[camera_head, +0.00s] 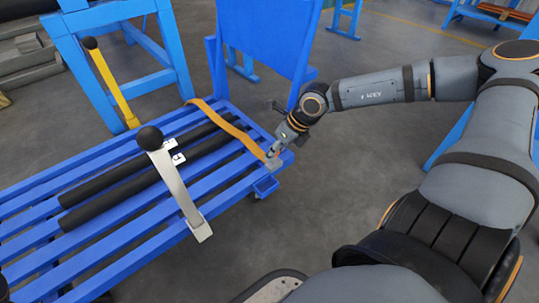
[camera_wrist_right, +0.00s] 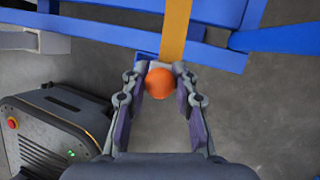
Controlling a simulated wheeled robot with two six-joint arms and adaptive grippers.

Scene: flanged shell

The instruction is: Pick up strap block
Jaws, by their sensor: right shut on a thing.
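An orange strap (camera_head: 226,121) runs across the blue slatted cart to its right edge, and it also shows in the wrist view (camera_wrist_right: 175,30). At its near end is the strap block, with a round orange knob (camera_wrist_right: 160,83) between the fingers of my right gripper (camera_wrist_right: 160,88). My right gripper (camera_head: 273,158) is shut on the block at the cart's edge in the head view. Fingers and knob hide most of the block. My left gripper is not in view.
The blue slatted cart (camera_head: 120,257) bears two long black bars (camera_head: 115,193). A blue upright panel (camera_head: 265,40) rises behind.

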